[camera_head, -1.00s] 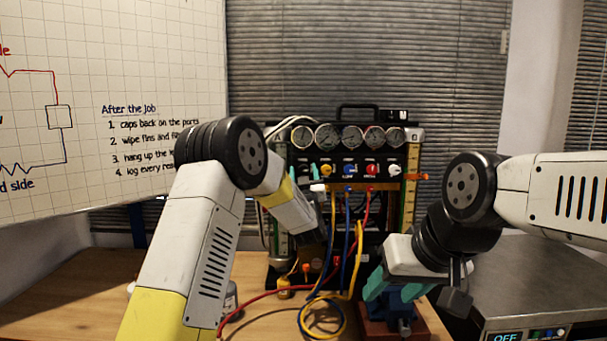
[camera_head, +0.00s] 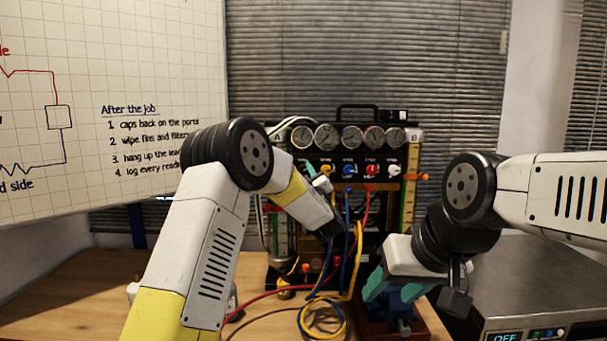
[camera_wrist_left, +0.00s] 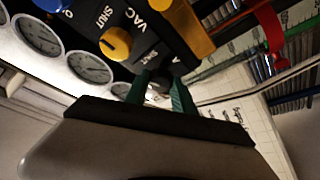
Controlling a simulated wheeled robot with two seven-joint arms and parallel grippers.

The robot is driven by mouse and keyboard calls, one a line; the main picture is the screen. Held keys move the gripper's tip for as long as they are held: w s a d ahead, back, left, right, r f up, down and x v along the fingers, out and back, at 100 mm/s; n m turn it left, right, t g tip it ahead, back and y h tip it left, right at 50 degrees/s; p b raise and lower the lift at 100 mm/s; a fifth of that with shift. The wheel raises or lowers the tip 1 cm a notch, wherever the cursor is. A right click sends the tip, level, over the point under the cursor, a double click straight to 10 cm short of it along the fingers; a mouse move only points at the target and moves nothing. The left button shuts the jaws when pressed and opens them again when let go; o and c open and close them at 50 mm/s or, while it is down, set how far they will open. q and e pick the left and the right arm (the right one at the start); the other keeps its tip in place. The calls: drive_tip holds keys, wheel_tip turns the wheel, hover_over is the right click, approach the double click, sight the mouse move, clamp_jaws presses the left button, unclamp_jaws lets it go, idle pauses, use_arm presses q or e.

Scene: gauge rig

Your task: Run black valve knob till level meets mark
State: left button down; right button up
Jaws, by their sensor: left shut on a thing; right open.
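The black valve knob (camera_wrist_left: 158,88) shows as a dark round shape in the left wrist view, partly hidden between the green fingers of my left gripper (camera_wrist_left: 160,92), which is shut on it. In the head view my left arm covers that part of the gauge rig (camera_head: 340,210). A scale column B (camera_head: 409,195) with an orange pointer (camera_head: 420,177) stands at the rig's right; column A (camera_head: 281,242) at its left is partly covered. I cannot read the level against a mark. My right gripper (camera_head: 392,292) is open and empty in front of the rig's lower right.
Yellow (camera_head: 326,170), blue (camera_head: 349,171), red (camera_head: 371,171) and white (camera_head: 394,170) knobs sit below a row of gauges (camera_head: 351,137). Hoses (camera_head: 345,318) loop onto the bench (camera_head: 75,300). A blue vise (camera_head: 404,328) is below my right gripper.

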use_arm(q)
drive_tip(key=c, duration=1.1)
unclamp_jaws()
drive_tip(key=shift+o, duration=0.2)
drive_tip(key=v, duration=0.8)
drive_tip(key=shift+w, duration=0.1)
